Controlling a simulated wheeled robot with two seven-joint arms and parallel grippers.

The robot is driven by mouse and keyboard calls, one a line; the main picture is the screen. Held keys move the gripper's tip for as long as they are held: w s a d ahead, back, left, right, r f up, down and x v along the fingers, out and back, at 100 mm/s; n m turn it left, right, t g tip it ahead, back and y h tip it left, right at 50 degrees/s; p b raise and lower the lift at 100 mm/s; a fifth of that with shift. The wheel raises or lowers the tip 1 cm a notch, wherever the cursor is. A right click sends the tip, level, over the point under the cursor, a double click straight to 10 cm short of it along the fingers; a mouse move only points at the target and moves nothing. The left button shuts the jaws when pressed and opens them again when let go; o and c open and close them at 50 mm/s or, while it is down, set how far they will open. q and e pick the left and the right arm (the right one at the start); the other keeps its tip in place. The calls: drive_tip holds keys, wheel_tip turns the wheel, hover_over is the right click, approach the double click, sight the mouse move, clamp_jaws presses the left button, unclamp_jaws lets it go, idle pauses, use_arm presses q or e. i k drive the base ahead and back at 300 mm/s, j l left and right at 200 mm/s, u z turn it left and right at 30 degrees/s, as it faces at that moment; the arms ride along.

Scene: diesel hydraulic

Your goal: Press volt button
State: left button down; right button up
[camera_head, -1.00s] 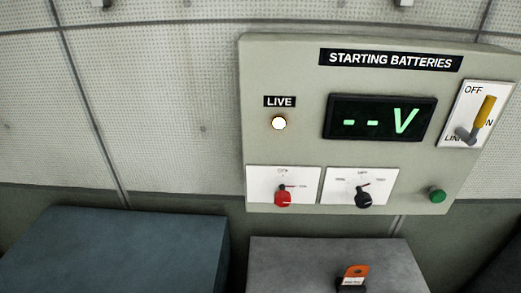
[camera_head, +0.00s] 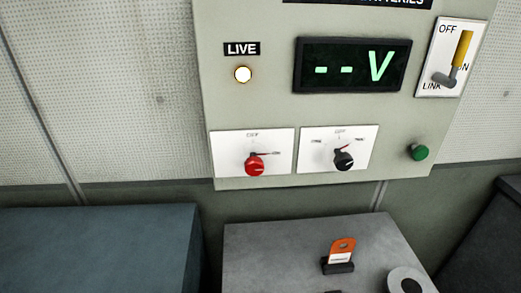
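The starting batteries panel (camera_head: 222,108) is on the wall in the head view. Its display (camera_head: 352,66) reads "-- V" in green. A round green button (camera_head: 419,152) sits at the panel's lower right; no label shows beside it. A red knob (camera_head: 255,164) and a black knob (camera_head: 344,158) are on white plates left of the button. The LIVE lamp (camera_head: 243,74) is lit. A yellow-handled lever (camera_head: 463,50) is at the upper right, with its handle up. Neither of my grippers is in view.
A grey box top (camera_head: 270,250) stands below the panel, with an orange tag in a dark holder (camera_head: 340,256) and a white ring-shaped thing (camera_head: 407,281) on it. A blue box (camera_head: 95,245) is at the lower left, and a dark box (camera_head: 495,240) at the right.

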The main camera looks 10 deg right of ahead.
sight(419, 153)
drive_tip(key=z, duration=1.4)
